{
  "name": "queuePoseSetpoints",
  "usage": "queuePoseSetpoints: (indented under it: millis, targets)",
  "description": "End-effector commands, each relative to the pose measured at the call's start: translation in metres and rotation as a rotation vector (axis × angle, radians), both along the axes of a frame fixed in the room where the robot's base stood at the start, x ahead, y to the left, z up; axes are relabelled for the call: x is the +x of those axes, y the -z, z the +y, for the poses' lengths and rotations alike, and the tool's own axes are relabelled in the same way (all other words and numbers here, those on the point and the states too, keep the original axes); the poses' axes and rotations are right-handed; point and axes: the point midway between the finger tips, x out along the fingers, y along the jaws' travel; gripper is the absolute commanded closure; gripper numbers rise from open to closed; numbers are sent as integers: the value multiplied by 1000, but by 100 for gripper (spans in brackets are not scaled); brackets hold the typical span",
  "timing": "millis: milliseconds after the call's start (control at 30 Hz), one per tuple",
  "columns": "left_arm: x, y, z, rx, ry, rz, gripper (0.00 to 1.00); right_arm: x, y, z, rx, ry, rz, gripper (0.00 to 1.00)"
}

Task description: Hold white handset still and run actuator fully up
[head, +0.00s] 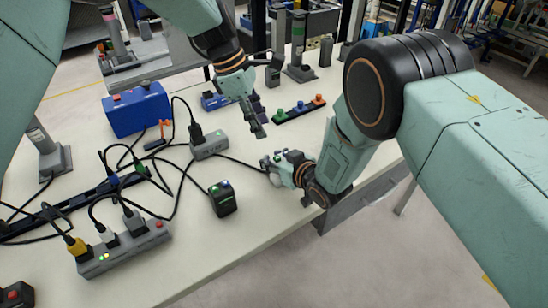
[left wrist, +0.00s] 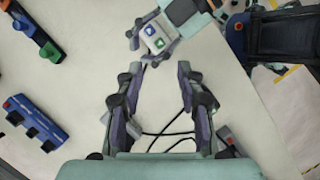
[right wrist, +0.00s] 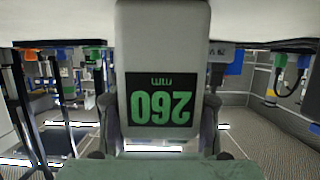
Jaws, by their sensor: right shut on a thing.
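The white handset (left wrist: 157,38) is between the fingers of my right gripper (head: 279,168), above the table's right edge. A blue and a green button show on it in the left wrist view. In the right wrist view the handset (right wrist: 162,40) fills the middle, with a black display reading 260 mm in green, upside down. My left gripper (head: 257,127) is open and empty over the table, up and left of the handset. In the left wrist view its fingertips (left wrist: 168,66) point towards the handset and are apart from it. I cannot tell which grey column is the actuator.
Several grey columns on bases stand around, one at the back (head: 299,60). A blue box (head: 137,110), a grey block (head: 210,146), a black button box (head: 222,198) and a power strip (head: 125,247) lie on the table (head: 262,215). Black cables cross the left side.

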Motion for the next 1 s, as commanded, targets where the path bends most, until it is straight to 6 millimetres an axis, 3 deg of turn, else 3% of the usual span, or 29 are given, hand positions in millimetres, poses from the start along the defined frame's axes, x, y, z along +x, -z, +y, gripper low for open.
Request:
queuePoseSetpoints:
  millis: [300,733,1000]
  targets:
    - [0,0,0,0,0,0,64,0,0,0,0,0,0,98]
    - [0,0,0,0,0,0,100,0,0,0,0,0,0,98]
    - [0,0,0,0,0,0,100,0,0,0,0,0,0,98]
